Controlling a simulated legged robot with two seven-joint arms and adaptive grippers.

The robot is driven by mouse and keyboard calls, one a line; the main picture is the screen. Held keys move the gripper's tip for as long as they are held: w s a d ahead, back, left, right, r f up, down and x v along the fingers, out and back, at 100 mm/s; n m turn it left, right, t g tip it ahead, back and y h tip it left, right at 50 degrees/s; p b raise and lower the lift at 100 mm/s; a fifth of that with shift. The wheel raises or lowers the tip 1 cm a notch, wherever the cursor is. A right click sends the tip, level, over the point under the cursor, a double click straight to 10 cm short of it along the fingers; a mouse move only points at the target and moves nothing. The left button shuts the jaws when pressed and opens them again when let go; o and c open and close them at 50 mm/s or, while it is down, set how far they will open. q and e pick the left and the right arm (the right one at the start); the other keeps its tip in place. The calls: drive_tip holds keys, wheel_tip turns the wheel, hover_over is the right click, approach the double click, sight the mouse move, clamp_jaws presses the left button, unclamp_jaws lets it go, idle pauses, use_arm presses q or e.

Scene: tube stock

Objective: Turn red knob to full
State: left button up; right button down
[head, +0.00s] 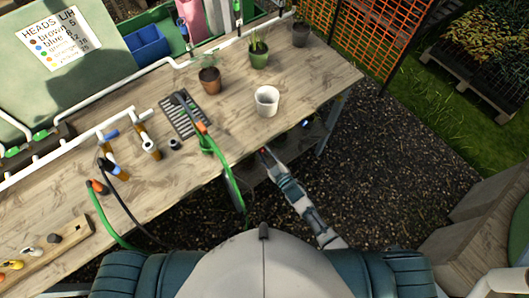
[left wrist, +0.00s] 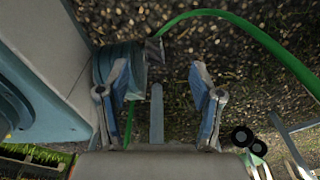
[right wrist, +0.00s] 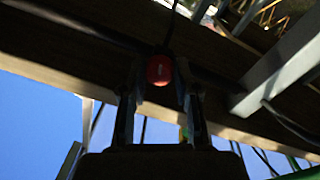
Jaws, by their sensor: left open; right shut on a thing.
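The red knob (right wrist: 159,69) shows in the right wrist view between the fingertips of my right gripper (right wrist: 160,82), against the dark underside of the wooden bench. My right gripper is shut on it. In the head view my right gripper (head: 267,154) is at the front edge of the bench, with a small spot of red at its tip. Any marks showing the knob's setting cannot be read. My left gripper (left wrist: 158,90) is open and empty in its wrist view, above dark gravel. It does not show clearly in the head view.
The bench (head: 300,80) holds a white pot (head: 267,100), potted plants, a drain grate (head: 184,116) and white pipes. A green hose (head: 232,182) hangs over the front edge near my right arm. A metal bench leg (right wrist: 275,75) stands right of the knob. Gravel (head: 400,170) lies open to the right.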

use_arm(q)
drive_tip(key=shift+s+a+r+p, duration=0.15)
drive_tip(key=shift+s+p, duration=0.25)
drive_tip(key=shift+s, duration=0.55)
use_arm(e)
drive_tip(key=m, duration=0.3)
drive_tip(key=shift+s+d+f, duration=0.1)
drive_tip(key=shift+s+f, duration=0.05)
drive_tip(key=shift+f, duration=0.25)
drive_tip(key=shift+m, duration=0.3)
drive_tip(key=c, duration=0.9)
unclamp_jaws()
drive_tip(key=shift+c, duration=0.2)
drive_tip(key=shift+o, duration=0.4)
drive_tip(key=shift+r, duration=0.15)
drive_tip(key=v, duration=1.2)
